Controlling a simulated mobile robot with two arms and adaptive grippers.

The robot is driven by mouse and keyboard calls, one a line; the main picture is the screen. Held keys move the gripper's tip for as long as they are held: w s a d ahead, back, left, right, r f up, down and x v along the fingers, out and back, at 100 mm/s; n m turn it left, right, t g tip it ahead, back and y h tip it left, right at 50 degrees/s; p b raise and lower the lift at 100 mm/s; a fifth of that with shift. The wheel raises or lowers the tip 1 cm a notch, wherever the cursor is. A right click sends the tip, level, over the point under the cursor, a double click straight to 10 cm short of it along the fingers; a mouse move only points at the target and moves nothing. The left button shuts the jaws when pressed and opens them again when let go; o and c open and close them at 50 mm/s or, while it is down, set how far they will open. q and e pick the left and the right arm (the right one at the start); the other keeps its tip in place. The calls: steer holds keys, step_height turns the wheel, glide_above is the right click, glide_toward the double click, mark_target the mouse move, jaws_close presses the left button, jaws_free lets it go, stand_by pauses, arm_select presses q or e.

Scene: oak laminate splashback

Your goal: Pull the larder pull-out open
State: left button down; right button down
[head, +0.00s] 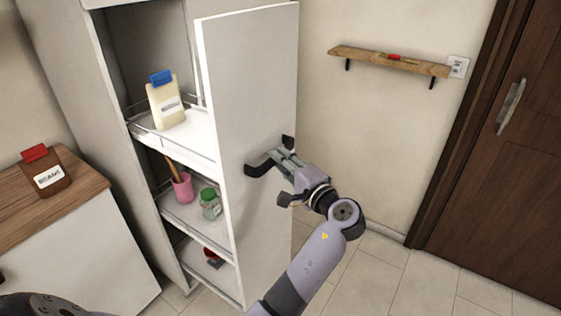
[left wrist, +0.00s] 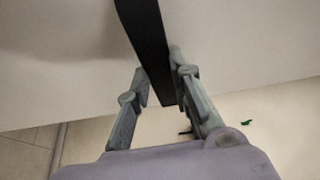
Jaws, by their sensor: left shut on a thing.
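The larder pull-out (head: 250,110) stands out from its tall white cabinet, and its shelves show to the left of the front panel. Its black handle (head: 258,168) is on the outer face of the panel. My left gripper (head: 284,160) is at the handle, its fingers closed around it. In the left wrist view the black handle (left wrist: 146,40) runs down between the two fingers of the left gripper (left wrist: 160,82). Part of the handle is hidden by the fingers. My right gripper is not in view.
A brown container (head: 46,174) stands on the wooden counter (head: 75,198) at left. A wall shelf (head: 385,62) and brown door (head: 500,170) are right. Tiled floor beside the door is clear.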

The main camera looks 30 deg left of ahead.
arm_select(q)
steer(key=c, duration=1.8)
jaws_free()
steer(key=shift+f, duration=0.1)
steer(key=o, duration=0.3)
steer(key=shift+o, duration=0.3)
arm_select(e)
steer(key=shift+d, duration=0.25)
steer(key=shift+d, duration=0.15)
